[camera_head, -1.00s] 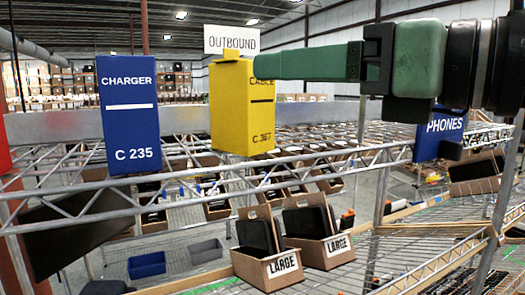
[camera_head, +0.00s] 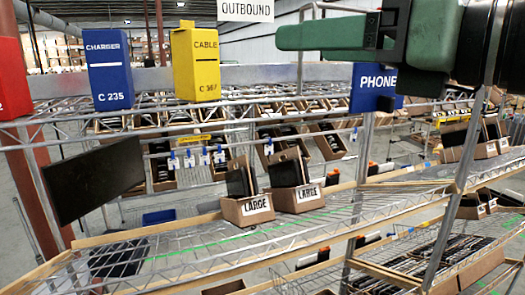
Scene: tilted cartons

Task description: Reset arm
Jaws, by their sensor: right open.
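My right gripper (camera_head: 302,40) enters from the upper right, with long green fingers and a black body. It is open and holds nothing that I can see. Its fingertips point left, in front of the upper rack and to the right of the yellow CABLE carton (camera_head: 195,66), with a gap between them in the picture. The blue CHARGER carton (camera_head: 109,72) stands left of the yellow one. My left gripper is not in view.
Two LARGE cartons (camera_head: 247,208) with dark items stand on the wire shelf (camera_head: 190,262). A red box (camera_head: 12,78) is at the left edge. The shelf front is mostly clear.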

